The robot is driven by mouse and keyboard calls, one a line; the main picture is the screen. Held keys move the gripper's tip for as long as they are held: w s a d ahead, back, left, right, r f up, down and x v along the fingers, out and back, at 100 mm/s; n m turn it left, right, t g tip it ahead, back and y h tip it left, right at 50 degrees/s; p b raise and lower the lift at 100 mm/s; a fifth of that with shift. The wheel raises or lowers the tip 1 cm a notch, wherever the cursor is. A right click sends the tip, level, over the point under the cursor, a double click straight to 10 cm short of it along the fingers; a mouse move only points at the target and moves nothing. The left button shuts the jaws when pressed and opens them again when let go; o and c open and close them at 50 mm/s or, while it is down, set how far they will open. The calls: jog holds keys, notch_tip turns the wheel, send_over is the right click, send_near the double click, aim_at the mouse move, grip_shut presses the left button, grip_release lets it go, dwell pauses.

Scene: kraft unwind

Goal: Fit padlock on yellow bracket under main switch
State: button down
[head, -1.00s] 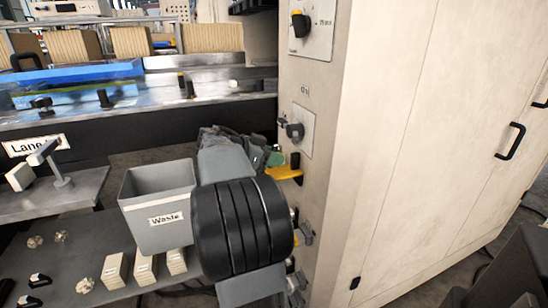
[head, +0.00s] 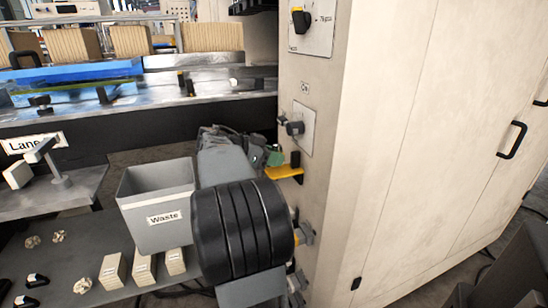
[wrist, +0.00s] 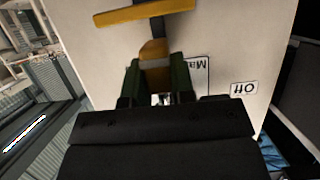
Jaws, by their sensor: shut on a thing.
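The yellow bracket (head: 285,172) sticks out from the cabinet's side below a dark rotary switch (head: 295,128), with a short black post standing on it. It also shows at the top of the wrist view (wrist: 145,12). My gripper (wrist: 156,72) has dark green fingers shut on a yellow-orange block with a grey band, apparently the padlock (wrist: 154,50). In the wrist view the padlock is close to the bracket, with a visible gap in the picture. In the head view one green finger shows just left of the bracket; my arm hides the padlock. Its shackle cannot be made out.
The beige cabinet (head: 410,150) fills the right side. A grey waste bin (head: 157,210) stands left of my arm, near several small blocks and loose pieces on a grey shelf. Another switch (head: 300,20) sits higher up. Upside-down labels show in the wrist view (wrist: 244,88).

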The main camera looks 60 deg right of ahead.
jog(key=shift+f+b, duration=0.7)
jog(key=shift+b, duration=1)
dwell(1.3)
jog(key=c, duration=0.9)
grip_release()
jog(key=shift+p+v, duration=0.95)
jog(key=shift+v, duration=2.9)
